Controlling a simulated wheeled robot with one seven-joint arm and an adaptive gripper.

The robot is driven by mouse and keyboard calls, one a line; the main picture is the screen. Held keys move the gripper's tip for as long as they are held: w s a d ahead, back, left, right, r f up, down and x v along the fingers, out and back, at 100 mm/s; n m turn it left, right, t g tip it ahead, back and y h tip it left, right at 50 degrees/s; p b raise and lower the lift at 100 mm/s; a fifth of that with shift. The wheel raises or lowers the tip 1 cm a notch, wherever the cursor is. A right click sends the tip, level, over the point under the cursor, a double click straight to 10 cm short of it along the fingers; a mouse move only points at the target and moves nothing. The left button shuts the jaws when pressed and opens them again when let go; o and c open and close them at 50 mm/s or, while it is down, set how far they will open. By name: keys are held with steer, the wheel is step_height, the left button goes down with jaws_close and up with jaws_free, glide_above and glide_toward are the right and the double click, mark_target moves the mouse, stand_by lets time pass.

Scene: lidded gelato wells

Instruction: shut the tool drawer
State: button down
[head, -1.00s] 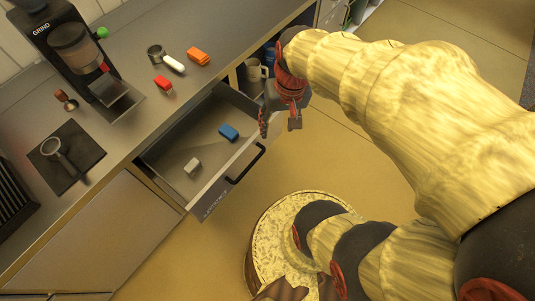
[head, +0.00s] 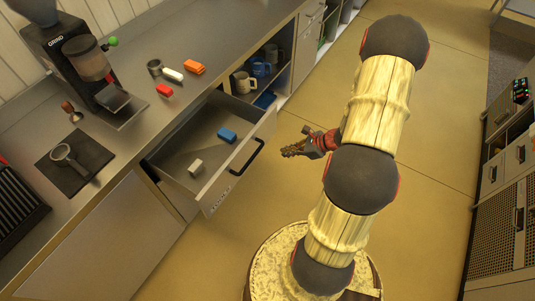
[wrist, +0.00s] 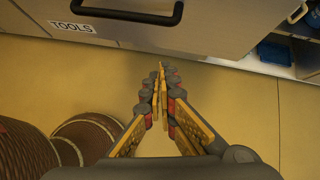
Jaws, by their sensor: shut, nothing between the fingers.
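The tool drawer (head: 232,170) stands pulled out from the counter in the head view, with a dark bar handle (head: 247,156) on its front. A blue block (head: 227,134) and a whitish block (head: 196,166) lie inside it. In the wrist view the drawer front (wrist: 190,22) crosses the top, with its handle (wrist: 125,12) and a TOOLS label (wrist: 72,27). My gripper (head: 287,150) is to the right of the drawer front, apart from it. In the wrist view my gripper (wrist: 162,68) has its fingers together and empty, pointing toward the front's lower edge.
The counter (head: 215,55) holds a grinder (head: 85,65), a red block (head: 164,90), an orange block (head: 194,67) and a portafilter (head: 65,153). An open shelf with mugs (head: 244,82) is beyond the drawer. Floor (head: 300,105) is clear in front; another cabinet (head: 500,190) stands at right.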

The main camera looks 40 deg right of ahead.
steer(key=w+f+m+h+b, duration=0.1)
steer(key=w+f, duration=0.5)
steer(key=w, duration=0.6)
steer(key=shift+a+f+m+t+h+b, duration=0.35)
steer(key=shift+m+b, duration=0.45)
steer(key=shift+b, duration=0.4)
steer(key=shift+d+r, duration=0.1)
